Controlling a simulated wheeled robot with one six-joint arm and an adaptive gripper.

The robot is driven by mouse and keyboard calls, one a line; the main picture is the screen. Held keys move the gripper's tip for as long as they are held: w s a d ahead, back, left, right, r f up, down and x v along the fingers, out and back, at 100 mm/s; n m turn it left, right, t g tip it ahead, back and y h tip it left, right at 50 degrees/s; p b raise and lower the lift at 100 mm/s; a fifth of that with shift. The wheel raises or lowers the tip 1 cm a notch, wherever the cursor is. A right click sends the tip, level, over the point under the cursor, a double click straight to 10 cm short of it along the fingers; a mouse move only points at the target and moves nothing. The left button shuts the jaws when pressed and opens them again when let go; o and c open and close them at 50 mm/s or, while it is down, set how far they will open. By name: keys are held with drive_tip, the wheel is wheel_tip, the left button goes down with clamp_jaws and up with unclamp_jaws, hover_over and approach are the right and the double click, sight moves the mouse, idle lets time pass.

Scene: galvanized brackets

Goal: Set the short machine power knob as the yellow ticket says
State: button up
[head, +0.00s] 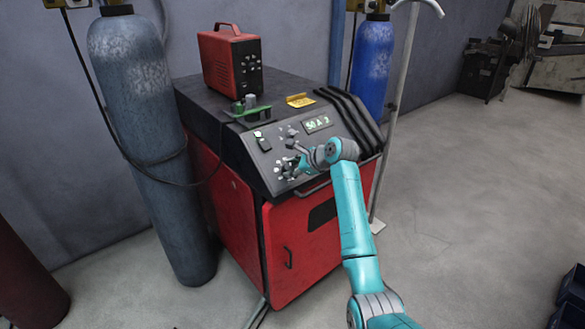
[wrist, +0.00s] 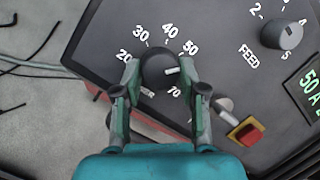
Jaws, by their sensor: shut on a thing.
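The power knob (wrist: 156,66) is a round dark knob with a white pointer mark, on the machine's sloped black panel. Its scale shows 20, 30, 40, 50 and 70; a finger covers the space between 50 and 70. The pointer aims right in the wrist view, just below the 50, toward my right finger. My gripper (wrist: 160,76) has one finger on each side of the knob and is shut on it; it also shows in the head view (head: 291,165). The yellow ticket (head: 300,100) lies on top of the red machine (head: 322,240); its writing is too small to read.
A green display (head: 318,124) reads about 50 A. The feed knob (wrist: 283,35) and a red switch on a yellow base (wrist: 247,131) are near. A small red unit (head: 232,62) stands on top. Gas cylinders flank the machine, grey (head: 140,110) and blue (head: 373,65).

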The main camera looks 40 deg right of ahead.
drive_tip(key=m, duration=0.3)
drive_tip(key=m+h, duration=0.1)
drive_tip(key=m, duration=0.2)
drive_tip(key=shift+a+f+h, duration=0.1)
drive_tip(key=shift+a+h, duration=0.05)
drive_tip(key=shift+h, duration=0.15)
drive_tip(key=shift+m, duration=0.3)
drive_tip(key=o, duration=1.1)
drive_tip(key=shift+o, duration=0.2)
drive_tip(key=v, duration=1.2)
drive_tip(key=shift+s, duration=0.15)
drive_tip(key=shift+f, duration=0.2)
